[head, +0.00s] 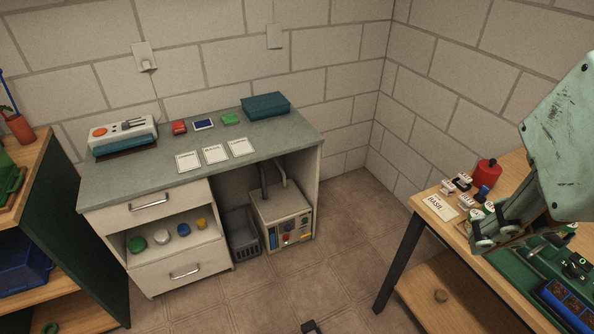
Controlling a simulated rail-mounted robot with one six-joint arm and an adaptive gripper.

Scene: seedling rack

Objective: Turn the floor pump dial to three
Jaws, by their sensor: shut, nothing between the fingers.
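The floor pump (271,208) is a cream box standing on the floor under the right end of the grey-topped desk, with pipes rising from its top. Its front panel faces me and carries small coloured parts, among them a red knob-like part (286,239). The dial's markings and setting are too small to read. My gripper (482,240) is at the right of the view, above the wooden bench and far from the pump. It is shut and holds nothing. Part of it is hidden by my arm.
The desk (105,188) has cards, small coloured boxes and a teal case (265,105) on top. A grey basket (243,238) stands left of the pump. The wooden bench (424,202) holds labels, a red bottle (487,172) and trays.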

